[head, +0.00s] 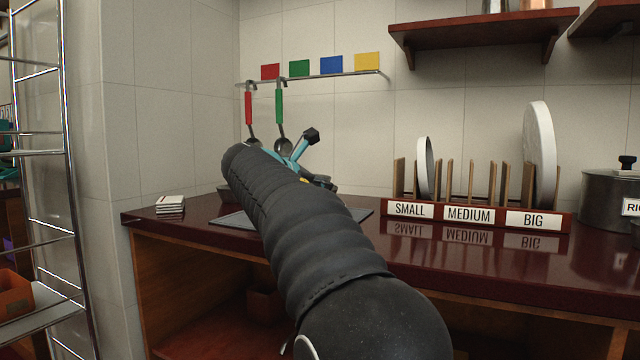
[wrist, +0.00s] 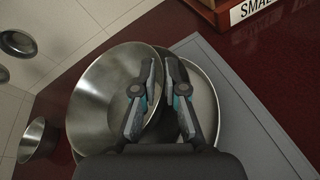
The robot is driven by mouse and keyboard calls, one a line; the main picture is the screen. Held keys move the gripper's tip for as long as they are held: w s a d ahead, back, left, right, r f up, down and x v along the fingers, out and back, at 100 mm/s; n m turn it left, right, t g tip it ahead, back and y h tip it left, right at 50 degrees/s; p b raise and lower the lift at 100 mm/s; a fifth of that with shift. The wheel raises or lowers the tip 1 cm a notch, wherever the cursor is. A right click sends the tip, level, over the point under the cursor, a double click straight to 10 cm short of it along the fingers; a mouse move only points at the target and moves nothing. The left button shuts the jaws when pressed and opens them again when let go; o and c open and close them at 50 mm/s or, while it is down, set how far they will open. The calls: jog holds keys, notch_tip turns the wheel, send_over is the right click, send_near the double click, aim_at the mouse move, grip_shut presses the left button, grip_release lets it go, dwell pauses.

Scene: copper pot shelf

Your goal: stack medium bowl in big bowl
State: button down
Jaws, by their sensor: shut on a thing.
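In the wrist view my gripper (wrist: 164,62) is shut on the rim of a shiny steel bowl, which looks like the medium bowl (wrist: 101,92). One finger is inside this bowl and the other outside its right wall. A second steel bowl, apparently the big bowl (wrist: 208,101), shows partly behind it to the right, over the grey mat (wrist: 252,112). The held bowl overlaps it in the picture; I cannot tell whether they touch. In the head view my arm hides the bowls and most of the gripper.
A small bowl (wrist: 33,139) stands at the left. Two ladles (head: 279,110) hang from the wall rail. A labelled rack (head: 470,214) with upright plates stands right of the mat (head: 233,221), with a dark pot (head: 606,203) beyond. White tiles (head: 170,204) lie near the left counter edge.

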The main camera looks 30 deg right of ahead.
jog(key=c, duration=1.5)
grip_release()
jog(key=shift+r, duration=0.25)
jog(key=p+v, duration=0.1)
jog(key=v, duration=1.1)
jog(key=shift+r+p, duration=0.3)
jog(key=shift+r, duration=0.05)
jog(key=shift+s+a, duration=0.1)
